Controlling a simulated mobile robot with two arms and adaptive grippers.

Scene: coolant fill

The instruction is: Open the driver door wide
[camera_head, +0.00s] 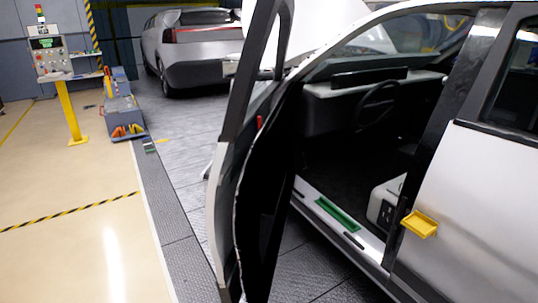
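The driver door (227,165) stands swung well out from the car (478,190), and its edge faces me in the middle of the view. Its inner side is dark, with a small red part (260,122) near the top. The door opening (340,150) shows the steering wheel (378,104) and the dashboard (360,90). How far the door can still swing cannot be told. Neither of my grippers is in view.
A yellow part (420,224) sits at the rear edge of the opening and a green strip (337,213) on the sill. A control stand (50,60) and tool cart (121,112) stand at the left. Another car (195,55) is behind. The left floor is clear.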

